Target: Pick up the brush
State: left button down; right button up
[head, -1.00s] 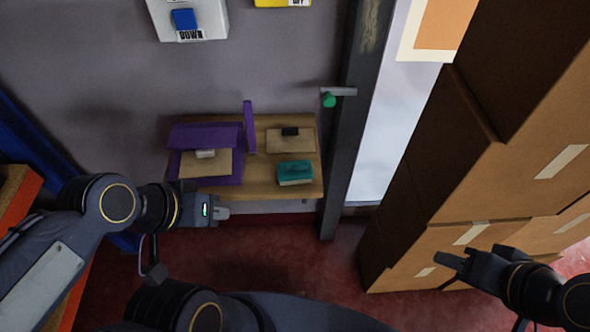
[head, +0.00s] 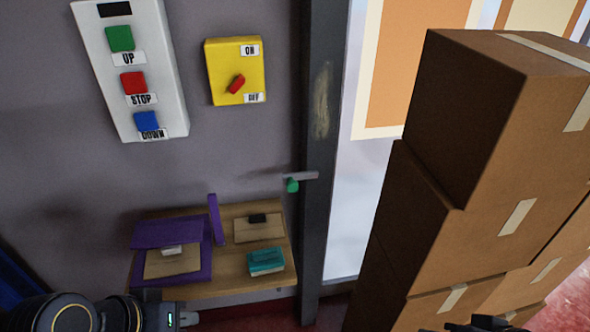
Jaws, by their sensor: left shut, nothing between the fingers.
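A teal block with a paler lower edge (head: 266,261), which looks like the brush, lies at the front right of a small wooden shelf (head: 228,285) on the wall. My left gripper (head: 187,319) is at the bottom edge of the head view. It is shut and empty, just below and in front of the shelf's left part, apart from the teal block. My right gripper (head: 492,323) only partly shows at the bottom right, in front of the boxes. Its fingers are too cut off to read.
A purple open case (head: 206,263) and a tan plate with a black grip (head: 258,228) share the shelf, with an upright purple divider (head: 216,219) between. A dark door frame (head: 316,150) and stacked cardboard boxes (head: 455,262) stand right. Wall controls (head: 137,80) hang above.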

aim_at(264, 261)
jog(key=j+z, duration=0.1)
jog(key=z, duration=1.35)
jog(key=k+j+z, duration=0.3)
jog(key=k+j, duration=0.5)
